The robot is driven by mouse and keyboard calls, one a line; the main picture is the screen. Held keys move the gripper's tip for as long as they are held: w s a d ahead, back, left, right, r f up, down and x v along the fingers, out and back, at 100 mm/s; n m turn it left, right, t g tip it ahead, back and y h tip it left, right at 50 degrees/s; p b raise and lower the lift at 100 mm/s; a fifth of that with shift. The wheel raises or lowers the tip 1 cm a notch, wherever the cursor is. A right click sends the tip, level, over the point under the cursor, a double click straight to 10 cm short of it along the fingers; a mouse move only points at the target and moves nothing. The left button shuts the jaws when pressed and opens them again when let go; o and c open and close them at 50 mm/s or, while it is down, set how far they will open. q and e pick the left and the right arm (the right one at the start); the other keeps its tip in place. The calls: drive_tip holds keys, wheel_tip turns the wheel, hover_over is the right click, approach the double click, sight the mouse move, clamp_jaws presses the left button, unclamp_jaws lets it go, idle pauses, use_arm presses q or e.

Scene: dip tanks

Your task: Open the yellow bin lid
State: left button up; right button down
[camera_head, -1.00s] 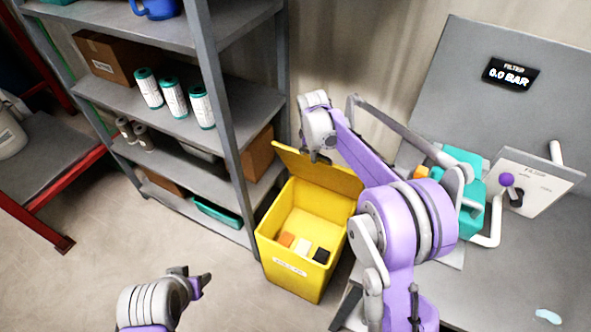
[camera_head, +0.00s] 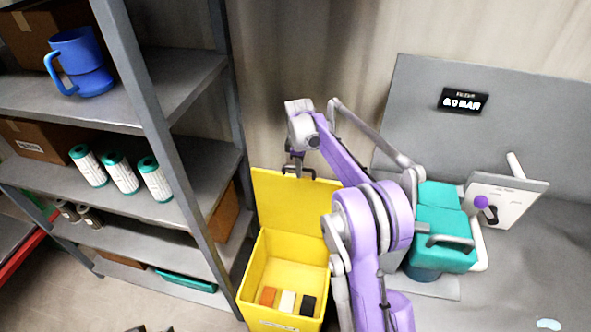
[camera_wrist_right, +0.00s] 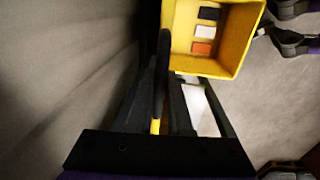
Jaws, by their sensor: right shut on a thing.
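The yellow bin (camera_head: 285,250) stands on the floor between the shelf and the grey bench. Its yellow lid (camera_head: 290,205) stands about upright at the back, and the bin's inside shows. My right gripper (camera_head: 296,163) is at the lid's top edge, shut on the dark lid handle (camera_head: 312,171). In the right wrist view the open bin (camera_wrist_right: 243,50) lies beyond the dark fingers (camera_wrist_right: 160,110). An orange, a white and a black block lie in the bin. Only dark tips of my left gripper (camera_head: 150,329) show at the bottom edge of the head view.
A grey shelf (camera_head: 200,85) with a blue mug (camera_head: 78,60), white-and-teal cartridges (camera_head: 120,172) and boxes stands left of the bin. On the right, the grey bench (camera_head: 530,260) carries a teal unit (camera_head: 440,235) and a white panel with a purple-knobbed lever (camera_head: 505,195).

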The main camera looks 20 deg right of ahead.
drive_tip(key=shift+f, duration=0.1)
drive_tip(key=c, duration=0.8)
unclamp_jaws()
drive_tip(key=shift+c, duration=0.2)
wheel_tip(320, 180, up, 11)
drive_tip(key=shift+s+a+p, duration=0.2)
drive_tip(key=shift+s+p, duration=0.05)
drive_tip(key=shift+p, duration=0.05)
drive_tip(key=s+a+r+m+t, duration=0.1)
drive_tip(key=s+a+m, duration=0.25)
drive_tip(key=s, duration=0.45)
drive_tip(key=s+a+r+m+t, duration=0.15)
drive_tip(key=s+a, duration=0.25)
drive_tip(key=s, duration=0.5)
drive_tip(key=s+a+f+m+t, duration=0.1)
drive_tip(key=s+f+m, duration=0.2)
drive_tip(key=s+f, duration=0.2)
drive_tip(key=s+a+f+m+t, duration=0.1)
drive_tip(key=s+f, duration=0.4)
drive_tip(key=s, duration=0.6)
drive_tip(key=shift+s+a+m+t, duration=0.35)
drive_tip(key=shift+a+m, duration=0.35)
drive_tip(key=shift+m, duration=0.2)
